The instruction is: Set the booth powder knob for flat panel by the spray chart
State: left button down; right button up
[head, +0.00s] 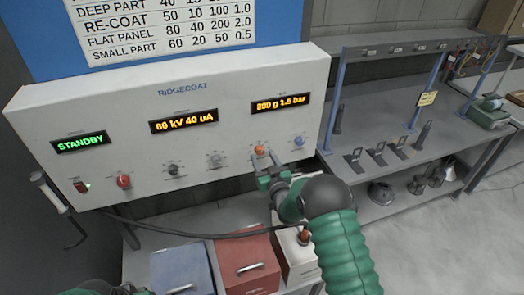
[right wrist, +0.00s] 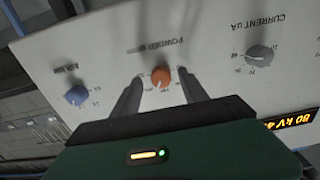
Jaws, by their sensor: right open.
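The orange powder knob (head: 260,150) sits on the white RIDGECOAT panel (head: 215,115), below the display (head: 281,104) reading 200 g 1.5 bar. In the right wrist view the knob (right wrist: 160,77) lies between the two open fingers of my right gripper (right wrist: 161,92), with room at each side. In the head view my right gripper (head: 270,170) is just below the knob. Whether the fingers touch the panel is unclear. The spray chart (head: 165,28) gives FLAT PANEL as 80, 40, 200, 2.0; its column heads are out of view. Part of my left arm shows at the bottom left.
A blue knob (head: 298,141) is close right of the powder knob, and a grey current knob (head: 214,160) is to its left. The middle display (head: 184,121) reads 80 kV 40 uA; another (head: 81,142) reads STANDBY. Boxes (head: 247,262) stand below; a grey bench (head: 400,135) is at right.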

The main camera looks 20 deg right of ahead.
jog(key=shift+w, duration=0.75)
jog(key=shift+a, duration=0.1)
grip_shut()
jog(key=shift+f+b, duration=0.15)
jog(key=shift+b, duration=0.15)
jog(key=m+b, duration=0.1)
jog(key=b, duration=0.1)
jog(key=shift+f+m+b, duration=0.2)
jog(key=shift+m+b, duration=0.15)
jog(key=shift+m, duration=0.05)
jog(key=shift+r+m+b, duration=0.15)
jog(key=shift+m+b, duration=0.2)
jog(key=shift+m, duration=0.05)
jog(key=shift+r, duration=0.2)
